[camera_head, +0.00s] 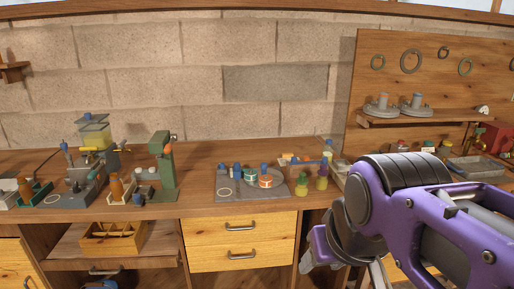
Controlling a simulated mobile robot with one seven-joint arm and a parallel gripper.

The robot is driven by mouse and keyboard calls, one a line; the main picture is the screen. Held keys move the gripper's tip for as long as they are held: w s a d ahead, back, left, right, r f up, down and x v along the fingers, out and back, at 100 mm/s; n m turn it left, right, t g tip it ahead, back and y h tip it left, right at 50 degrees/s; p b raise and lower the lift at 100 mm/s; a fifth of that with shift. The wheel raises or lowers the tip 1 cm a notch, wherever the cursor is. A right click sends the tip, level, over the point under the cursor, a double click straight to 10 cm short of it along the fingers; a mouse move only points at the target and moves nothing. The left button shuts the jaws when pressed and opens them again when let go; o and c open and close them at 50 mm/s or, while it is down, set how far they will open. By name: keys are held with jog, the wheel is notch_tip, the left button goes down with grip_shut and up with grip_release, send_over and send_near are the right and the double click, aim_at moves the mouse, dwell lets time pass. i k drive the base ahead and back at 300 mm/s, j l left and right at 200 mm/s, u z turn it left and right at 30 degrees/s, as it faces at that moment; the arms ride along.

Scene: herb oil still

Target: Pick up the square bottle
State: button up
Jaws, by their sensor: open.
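Several small bottles stand on the bench, and I cannot tell for sure which is the square bottle. Blue-capped bottles (237,171) stand at the back of a grey mat. Amber bottles (117,189) stand farther left in small holders. My gripper (335,258) is at the lower right, in front of the bench and right of the drawers. It is open, and no object shows in it. My purple arm hides part of it and the bench behind.
The grey mat (254,191) also holds a white-and-teal jar (251,174), an orange-banded jar (265,181) and a pale ring. A green press (164,165) and a machine with a yellowish hopper (95,133) stand left. A pegboard (435,65) rises right. Bench between press and mat is clear.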

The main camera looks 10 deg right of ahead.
aim_at(328, 151)
jog(key=i+l, duration=0.65)
jog(key=l, duration=0.1)
